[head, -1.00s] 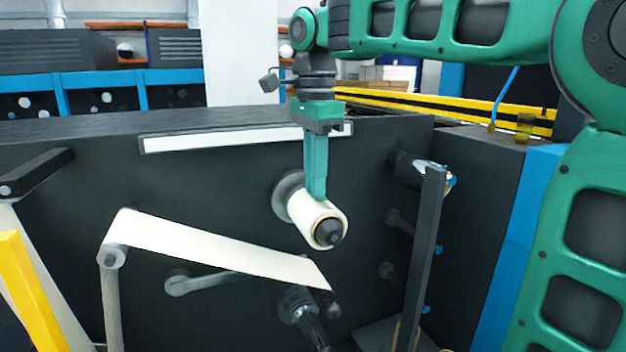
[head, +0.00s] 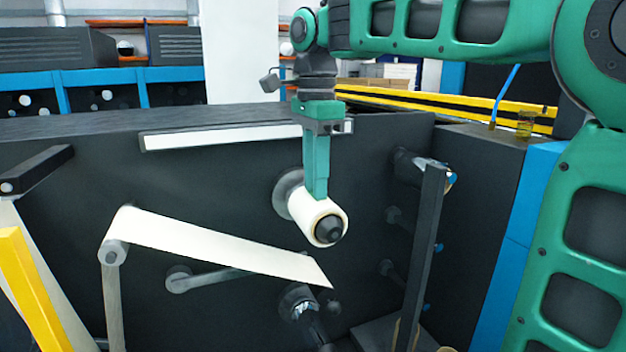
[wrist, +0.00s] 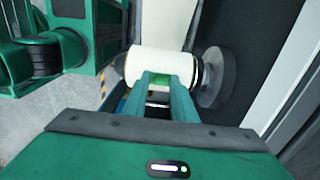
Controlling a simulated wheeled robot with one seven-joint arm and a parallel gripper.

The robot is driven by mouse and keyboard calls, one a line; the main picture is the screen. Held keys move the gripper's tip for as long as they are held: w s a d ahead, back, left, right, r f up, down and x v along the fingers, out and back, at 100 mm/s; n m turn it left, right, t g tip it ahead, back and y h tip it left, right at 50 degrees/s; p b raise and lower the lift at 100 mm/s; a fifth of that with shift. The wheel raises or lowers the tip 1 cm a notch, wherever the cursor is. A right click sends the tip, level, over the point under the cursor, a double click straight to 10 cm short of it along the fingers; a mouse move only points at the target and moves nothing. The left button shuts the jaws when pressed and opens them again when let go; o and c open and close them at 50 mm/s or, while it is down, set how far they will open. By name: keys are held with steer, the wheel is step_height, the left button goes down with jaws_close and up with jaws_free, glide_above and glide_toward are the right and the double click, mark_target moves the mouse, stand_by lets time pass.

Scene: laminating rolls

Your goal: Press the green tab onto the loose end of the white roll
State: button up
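The white roll (head: 312,212) sits on a dark spindle on the front of the black machine, its round end facing out. My gripper (head: 316,196) points straight down, and its green fingertips meet the top of the roll.
A pale web (head: 215,245) runs from a roller at left down to the right, below the roll. A dark upright post (head: 422,255) stands to the right. A long white strip (head: 225,135) lies along the machine front, behind my gripper. A yellow bar (head: 32,290) is at lower left.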

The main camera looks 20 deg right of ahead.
steer(key=shift+o, duration=0.4)
step_height(320, 180, up, 11)
steer(key=shift+f, duration=0.15)
stand_by(0.7)
